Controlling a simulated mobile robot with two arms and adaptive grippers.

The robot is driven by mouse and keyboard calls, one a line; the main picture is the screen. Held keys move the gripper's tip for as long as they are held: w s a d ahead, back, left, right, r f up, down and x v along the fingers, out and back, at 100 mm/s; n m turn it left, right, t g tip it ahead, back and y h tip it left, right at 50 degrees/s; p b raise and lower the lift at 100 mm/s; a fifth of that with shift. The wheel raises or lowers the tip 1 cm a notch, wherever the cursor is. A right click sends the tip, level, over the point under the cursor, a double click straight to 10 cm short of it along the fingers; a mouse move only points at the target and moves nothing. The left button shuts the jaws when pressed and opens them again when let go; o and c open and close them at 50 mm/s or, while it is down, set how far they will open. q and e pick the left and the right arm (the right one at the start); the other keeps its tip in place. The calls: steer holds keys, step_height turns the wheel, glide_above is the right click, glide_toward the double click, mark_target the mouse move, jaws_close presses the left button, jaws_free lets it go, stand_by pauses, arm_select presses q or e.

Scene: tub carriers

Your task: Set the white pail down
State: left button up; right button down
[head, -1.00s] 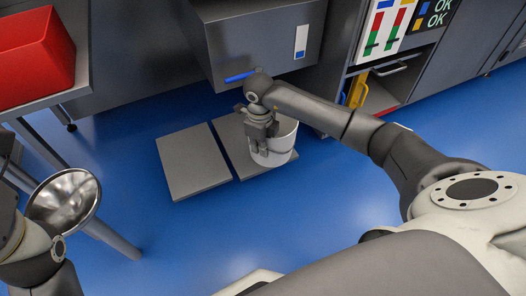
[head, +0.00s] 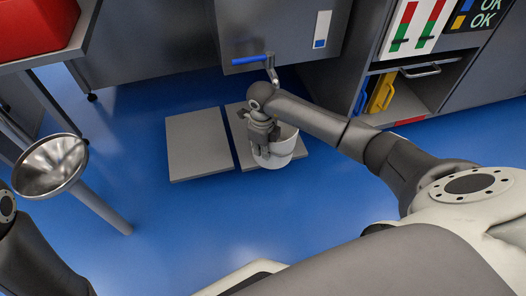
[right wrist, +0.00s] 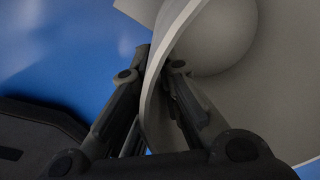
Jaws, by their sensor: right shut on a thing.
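The white pail (head: 282,152) is at the right grey floor plate (head: 298,150) in the head view, roughly upright. Its lower edge overlaps the plate's front edge; I cannot tell whether its bottom touches the plate. My right gripper (head: 262,150) is at the pail's left side, shut on its wall. In the right wrist view, my right gripper (right wrist: 152,100) has one finger on each side of the pail wall (right wrist: 155,85), and the pail's round inside shows to the right. My left arm shows at the lower left of the head view, but its gripper is not visible.
A left grey plate (head: 198,145) lies bare beside the right one. A drawer with a blue handle (head: 250,60) stands behind. A metal bowl (head: 50,165) is at left, by the table legs. A red bin (head: 35,25) is on the table. Blue floor in front is clear.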

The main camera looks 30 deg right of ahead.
steer(key=c, duration=1.6)
jaws_free()
steer(key=shift+c, duration=0.2)
